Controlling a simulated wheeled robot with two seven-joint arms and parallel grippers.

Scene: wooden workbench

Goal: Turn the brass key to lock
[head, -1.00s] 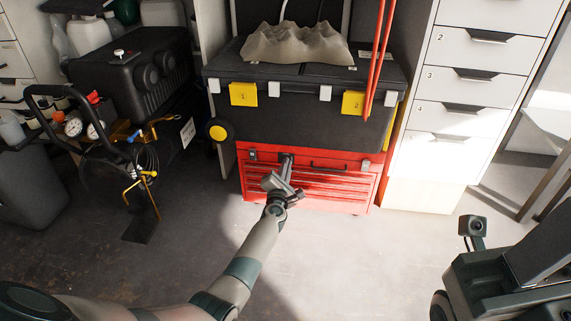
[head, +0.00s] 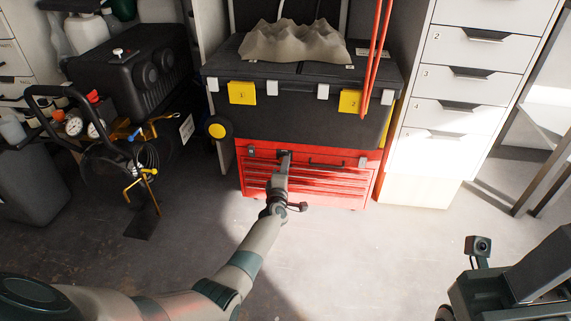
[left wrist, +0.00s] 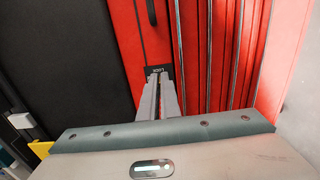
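The red tool chest (head: 330,174) stands on the floor under a black box. Its lock plate (left wrist: 160,70), marked LOCK, shows in the left wrist view right at my fingertips. My left gripper (head: 285,158) reaches the upper left of the chest front. In the left wrist view its fingers (left wrist: 158,77) are nearly together, with a narrow gap, and their tips are at the plate. The brass key is hidden by the fingertips; the narrow gap fits their being shut on it. My right gripper is not in view; only part of my right side shows at lower right.
A black toolbox (head: 300,107) with yellow latches sits above the red chest, carrying a grey wavy piece (head: 293,44). A white drawer cabinet (head: 425,150) stands close on the right. A cart with hoses and gauges is at left. The floor (head: 340,260) in front is clear.

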